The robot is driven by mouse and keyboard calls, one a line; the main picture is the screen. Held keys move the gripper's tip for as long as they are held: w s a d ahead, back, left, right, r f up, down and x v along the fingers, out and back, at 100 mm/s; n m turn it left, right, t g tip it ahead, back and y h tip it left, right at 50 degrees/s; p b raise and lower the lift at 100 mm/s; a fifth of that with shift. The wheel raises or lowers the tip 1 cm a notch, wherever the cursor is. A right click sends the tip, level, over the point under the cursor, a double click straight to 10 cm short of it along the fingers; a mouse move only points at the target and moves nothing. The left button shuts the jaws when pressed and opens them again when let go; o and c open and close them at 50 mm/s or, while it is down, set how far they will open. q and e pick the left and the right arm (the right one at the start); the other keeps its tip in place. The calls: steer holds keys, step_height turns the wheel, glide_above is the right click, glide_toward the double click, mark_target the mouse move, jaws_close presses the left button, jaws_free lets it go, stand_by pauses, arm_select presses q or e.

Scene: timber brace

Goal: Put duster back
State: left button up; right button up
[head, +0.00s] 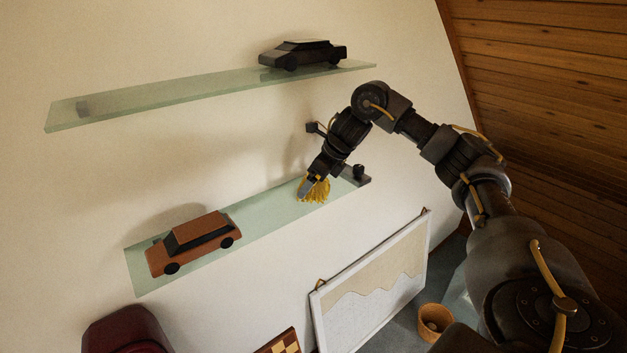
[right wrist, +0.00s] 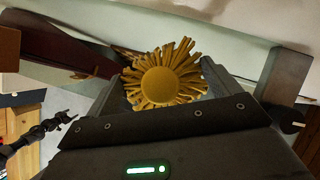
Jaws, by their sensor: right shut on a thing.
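The duster is a yellow, fringed head (head: 317,189) at the lower glass shelf (head: 270,208), near its right end. In the right wrist view the duster (right wrist: 160,85) shows as a round yellow disc with strands spreading outward. My right gripper (head: 306,186) is shut on the duster; its fingers show on either side of the yellow head in the right wrist view. I cannot tell whether the strands touch the glass. Any handle is hidden.
An orange-brown toy car (head: 190,243) stands on the lower shelf's left part. A black toy car (head: 302,54) stands on the upper glass shelf (head: 180,92). A white framed board (head: 372,283) leans below, beside a small orange pot (head: 435,320). A dark red chair (head: 125,330) is at lower left.

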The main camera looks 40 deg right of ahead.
steer(key=shift+a, duration=0.1)
steer(key=o, duration=0.7)
steer(key=shift+c, duration=0.2)
steer(key=shift+r, duration=0.1)
steer(key=v, duration=1.2)
